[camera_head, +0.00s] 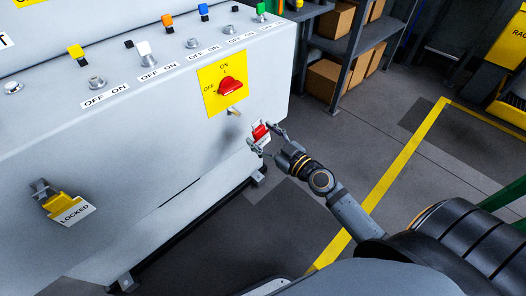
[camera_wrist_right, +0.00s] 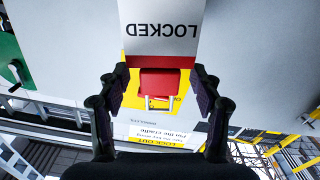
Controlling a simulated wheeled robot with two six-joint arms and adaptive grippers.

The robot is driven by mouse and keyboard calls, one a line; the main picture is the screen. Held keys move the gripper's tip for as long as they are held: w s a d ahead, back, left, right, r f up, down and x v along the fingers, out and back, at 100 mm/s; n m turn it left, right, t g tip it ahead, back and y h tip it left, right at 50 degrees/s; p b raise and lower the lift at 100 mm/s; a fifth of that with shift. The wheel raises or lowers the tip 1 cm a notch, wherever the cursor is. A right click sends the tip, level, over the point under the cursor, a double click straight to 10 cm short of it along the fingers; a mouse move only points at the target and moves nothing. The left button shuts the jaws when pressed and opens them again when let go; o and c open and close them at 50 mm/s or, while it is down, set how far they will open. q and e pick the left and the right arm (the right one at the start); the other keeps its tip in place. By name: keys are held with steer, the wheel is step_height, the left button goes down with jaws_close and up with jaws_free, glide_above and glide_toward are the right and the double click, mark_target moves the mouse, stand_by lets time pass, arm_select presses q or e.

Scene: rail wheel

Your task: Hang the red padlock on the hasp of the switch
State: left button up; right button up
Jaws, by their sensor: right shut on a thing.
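My right gripper (camera_head: 267,139) is shut on the red padlock (camera_head: 260,132), which it holds in front of the grey cabinet, below and right of the rotary switch (camera_head: 230,87). The switch has a red knob on a yellow ON/OFF plate. A small metal hasp (camera_head: 233,112) sticks out just under the plate. The padlock is apart from the hasp in the head view. In the right wrist view the padlock (camera_wrist_right: 160,84) sits between the two fingers, with a white LOCKED tag (camera_wrist_right: 160,28) and its shackle (camera_wrist_right: 158,104) towards the picture's bottom. My left gripper is not in view.
The cabinet (camera_head: 150,130) carries a row of small coloured switches along its top. A yellow padlock (camera_head: 62,202) with a LOCKED tag hangs at its lower left. Shelves with boxes (camera_head: 330,75) stand at the back. The floor right of the cabinet is clear, with a yellow line (camera_head: 385,185).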

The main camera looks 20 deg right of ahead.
mark_target(234, 118)
steer(key=shift+f, duration=0.25)
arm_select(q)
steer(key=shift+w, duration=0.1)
arm_select(e)
steer(key=shift+w+r, duration=0.1)
steer(key=shift+r, duration=0.05)
steer(key=shift+p+x, duration=0.7)
steer(key=shift+x, duration=0.45)
steer(key=x, duration=0.2)
steer(key=p+x, duration=0.1)
steer(key=x, duration=0.1)
steer(key=f+x, duration=0.1)
steer(key=x, duration=0.1)
steer(key=shift+w+a+p, duration=0.1)
steer(key=shift+w+p, duration=0.05)
steer(key=shift+p, duration=0.2)
steer(key=shift+w+f+b, duration=0.1)
steer(key=shift+f+b, duration=0.1)
steer(key=shift+b, duration=0.1)
steer(key=shift+w+a+f+b, duration=0.1)
steer(key=shift+w+f+b, duration=0.15)
steer(key=shift+b, duration=0.1)
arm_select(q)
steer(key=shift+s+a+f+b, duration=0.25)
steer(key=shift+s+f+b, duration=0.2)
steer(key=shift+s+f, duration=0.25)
arm_select(e)
steer(key=shift+w+f, duration=0.1)
steer(key=shift+w, duration=0.1)
